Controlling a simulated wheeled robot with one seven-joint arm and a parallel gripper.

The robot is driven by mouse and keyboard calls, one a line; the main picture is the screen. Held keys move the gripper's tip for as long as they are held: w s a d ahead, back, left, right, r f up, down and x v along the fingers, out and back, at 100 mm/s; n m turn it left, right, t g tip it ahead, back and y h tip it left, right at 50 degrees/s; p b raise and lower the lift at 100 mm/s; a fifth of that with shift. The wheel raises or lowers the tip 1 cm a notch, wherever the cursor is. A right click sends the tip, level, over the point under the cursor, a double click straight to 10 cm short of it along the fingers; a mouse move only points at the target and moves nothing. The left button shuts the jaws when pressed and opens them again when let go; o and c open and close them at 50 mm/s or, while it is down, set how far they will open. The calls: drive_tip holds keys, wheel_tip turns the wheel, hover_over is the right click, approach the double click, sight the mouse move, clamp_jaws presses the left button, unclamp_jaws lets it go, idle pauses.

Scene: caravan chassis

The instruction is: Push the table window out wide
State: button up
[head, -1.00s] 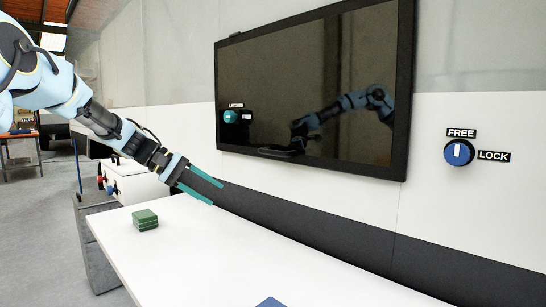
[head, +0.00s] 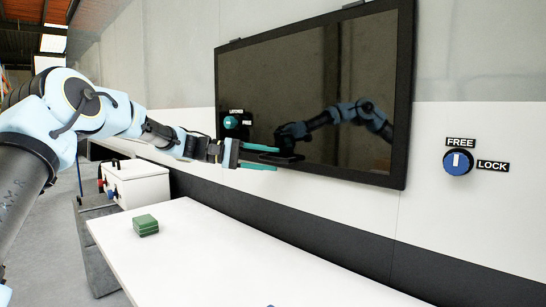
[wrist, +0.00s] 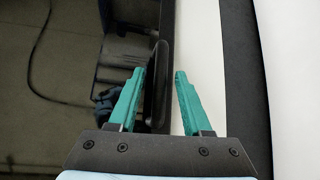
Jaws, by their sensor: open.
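The table window (head: 318,85) is a dark glass pane in a black frame on the white wall and looks closed. A black handle bar (wrist: 156,85) stands at its lower edge. My gripper (head: 277,159) is open at that lower edge. In the wrist view the handle lies between my open fingers (wrist: 160,76), closer to the left one; I cannot tell whether they touch. A teal knob (head: 230,122) with small labels sits at the window's lower left; its setting is too small to read surely. A blue dial (head: 457,162) on the wall has its white mark pointing up at FREE.
A white table (head: 235,250) runs below the window, with a green block stack (head: 145,225) at its left. A white box (head: 135,183) with coloured knobs stands behind the table's left end. The air above the table is free.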

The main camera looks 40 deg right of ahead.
drive_tip(key=shift+x, duration=0.8)
drive_tip(key=shift+c, duration=0.2)
clamp_jaws()
idle(0.7)
